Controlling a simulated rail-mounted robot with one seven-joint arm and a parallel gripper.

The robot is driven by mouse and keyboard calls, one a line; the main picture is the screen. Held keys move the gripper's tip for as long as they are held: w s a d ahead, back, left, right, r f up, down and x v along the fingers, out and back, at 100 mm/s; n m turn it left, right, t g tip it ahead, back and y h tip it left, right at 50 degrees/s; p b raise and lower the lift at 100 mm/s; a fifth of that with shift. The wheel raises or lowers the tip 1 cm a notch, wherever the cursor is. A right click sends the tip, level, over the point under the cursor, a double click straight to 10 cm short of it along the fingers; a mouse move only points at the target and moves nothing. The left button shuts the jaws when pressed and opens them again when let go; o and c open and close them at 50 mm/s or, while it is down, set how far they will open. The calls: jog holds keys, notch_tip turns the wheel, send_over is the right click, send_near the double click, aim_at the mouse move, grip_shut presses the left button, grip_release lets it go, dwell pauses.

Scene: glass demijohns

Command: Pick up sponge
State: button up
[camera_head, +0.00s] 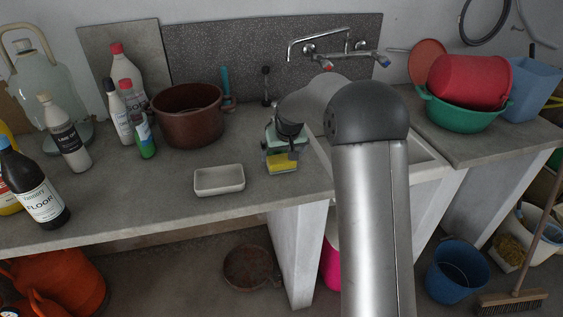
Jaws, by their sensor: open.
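A yellow sponge (283,162) sits on the grey counter near its front edge, right of a white dish. My gripper (282,150) is directly above and around the top of the sponge, pointing down. A dark finger overlaps the sponge's upper right part. The gripper is open. I cannot tell whether the fingers touch the sponge. My arm hides part of the sink behind it.
The white dish (219,180) lies left of the sponge. A brown pot (188,115) and several bottles, including a dark one (36,188), stand further left. A wall tap (335,48) is behind.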

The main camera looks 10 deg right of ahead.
aim_at(281, 158)
jog(key=shift+p+x, duration=0.7)
jog(key=shift+x, duration=1.65)
jog(key=shift+c, duration=0.3)
jog(key=c, duration=0.9)
jog(key=shift+r, duration=0.15)
